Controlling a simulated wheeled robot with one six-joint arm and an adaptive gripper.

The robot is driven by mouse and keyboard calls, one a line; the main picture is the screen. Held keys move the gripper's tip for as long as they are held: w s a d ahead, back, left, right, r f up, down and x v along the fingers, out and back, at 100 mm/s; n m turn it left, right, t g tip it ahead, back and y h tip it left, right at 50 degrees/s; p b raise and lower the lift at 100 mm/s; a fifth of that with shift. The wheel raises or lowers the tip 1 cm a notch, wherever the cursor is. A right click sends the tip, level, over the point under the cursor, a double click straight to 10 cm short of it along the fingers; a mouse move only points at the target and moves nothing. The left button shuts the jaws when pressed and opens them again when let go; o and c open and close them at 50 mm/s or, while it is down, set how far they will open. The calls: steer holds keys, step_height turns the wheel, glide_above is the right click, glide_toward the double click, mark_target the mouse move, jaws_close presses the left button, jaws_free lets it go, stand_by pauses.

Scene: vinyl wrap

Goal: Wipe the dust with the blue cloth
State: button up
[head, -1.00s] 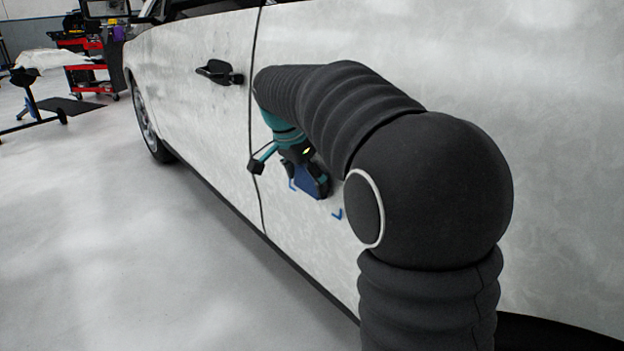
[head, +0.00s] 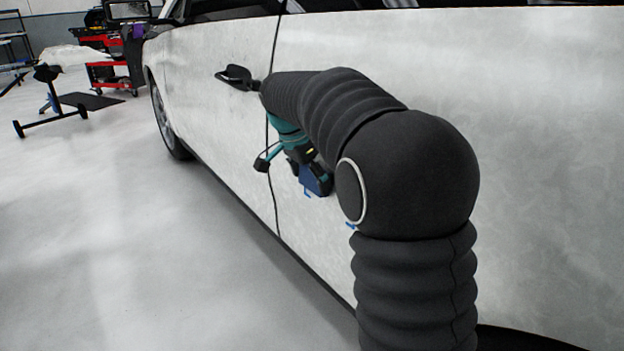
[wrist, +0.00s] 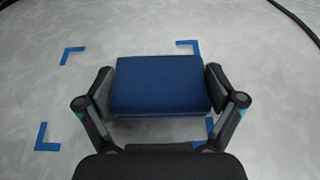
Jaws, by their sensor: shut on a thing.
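The blue cloth (wrist: 160,86) is a folded, block-like pad between the two fingers of my gripper (wrist: 160,92) in the wrist view. My gripper is shut on it from both sides. In the head view the cloth (head: 317,180) is at the car's white door panel (head: 440,90), below my arm; I cannot tell whether it touches the panel. The panel looks mottled grey-white; dust cannot be told apart clearly from this pattern.
A black door handle (head: 236,77) sticks out left of my arm, near the door seam (head: 271,150). A red tool cart (head: 108,75) and a black stand (head: 48,105) are at the back left. The pale floor (head: 130,240) left of the car is clear.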

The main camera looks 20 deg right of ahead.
steer(key=shift+r, duration=0.55)
steer(key=shift+s+d+f+b, duration=0.15)
steer(key=shift+s+d+b, duration=0.2)
steer(key=shift+s, duration=0.45)
steer(key=s+d+b, duration=0.3)
steer(key=s+d, duration=0.1)
steer(key=s, duration=0.5)
steer(key=shift+s+b, duration=0.25)
steer(key=shift+b, duration=0.1)
steer(key=shift+s+a+r, duration=0.1)
steer(key=shift+s+a, duration=0.3)
steer(key=shift+a, duration=0.5)
steer(key=shift+s+a+r, duration=0.1)
steer(key=shift+s+a, duration=0.25)
steer(key=shift+a, duration=0.55)
steer(key=shift+s+a+r, duration=0.1)
steer(key=shift+s+a, duration=0.3)
steer(key=shift+a, duration=0.5)
steer(key=shift+a, duration=0.1)
steer(key=shift+s+a, duration=0.3)
steer(key=shift+a, duration=0.35)
steer(key=shift+s+a, duration=0.3)
steer(key=shift+a, duration=0.35)
